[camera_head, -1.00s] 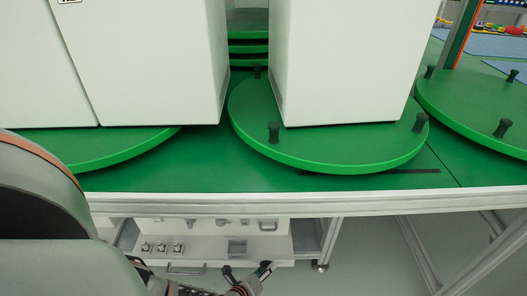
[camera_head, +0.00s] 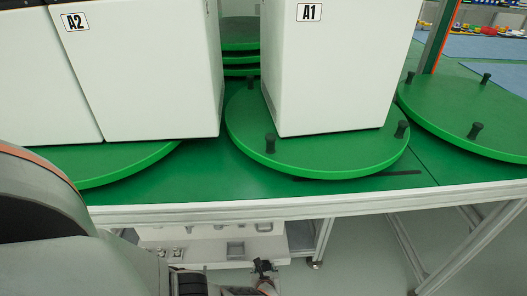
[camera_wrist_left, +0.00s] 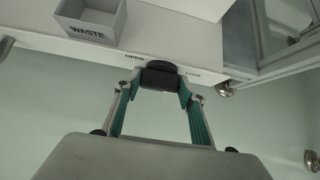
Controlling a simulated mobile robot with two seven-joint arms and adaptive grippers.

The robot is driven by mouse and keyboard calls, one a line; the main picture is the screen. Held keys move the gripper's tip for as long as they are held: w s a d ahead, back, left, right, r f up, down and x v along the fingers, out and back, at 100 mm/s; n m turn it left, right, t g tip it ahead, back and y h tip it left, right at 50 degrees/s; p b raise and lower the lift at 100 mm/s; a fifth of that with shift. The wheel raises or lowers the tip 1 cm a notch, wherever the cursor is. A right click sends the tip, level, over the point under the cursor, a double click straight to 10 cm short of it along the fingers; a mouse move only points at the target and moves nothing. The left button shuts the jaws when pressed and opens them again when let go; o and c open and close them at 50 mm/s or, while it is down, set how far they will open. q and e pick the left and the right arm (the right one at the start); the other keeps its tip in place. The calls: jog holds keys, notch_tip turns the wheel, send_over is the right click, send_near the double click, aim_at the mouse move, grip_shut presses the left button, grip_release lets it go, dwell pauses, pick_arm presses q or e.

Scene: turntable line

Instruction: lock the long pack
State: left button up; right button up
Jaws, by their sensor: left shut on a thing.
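My left gripper (camera_wrist_left: 160,82) is shut on a black knob (camera_wrist_left: 160,66) at the front edge of a white panel (camera_wrist_left: 178,36). The panel's edge reads OPEN to the left of the knob and LOCK to its right. In the head view the same gripper (camera_head: 264,268) is small and low, in front of the white unit under the table. White boxes marked A1 (camera_head: 325,75) and A2 (camera_head: 150,75) stand above. I cannot tell which thing is the long pack. My right gripper is not in view.
A grey WASTE bin (camera_wrist_left: 92,18) stands on the panel. A1 stands on a green turntable (camera_head: 315,163) with black pegs; another turntable (camera_head: 460,110) is at right. The table's pale front rail (camera_head: 300,207) runs above my gripper. Table legs (camera_head: 400,250) are at right.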

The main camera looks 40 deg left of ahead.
aim_at(264, 270)
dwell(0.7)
pick_arm(q)
jog(key=o, duration=1.1)
jog(key=shift+r, duration=0.1)
jog(key=shift+d+r, duration=0.2)
jog(key=shift+r, duration=0.3)
jog(key=shift+a+r, duration=0.15)
jog(key=shift+r, duration=0.4)
notch_tip(264, 270, up, 8)
jog(key=shift+f, duration=0.1)
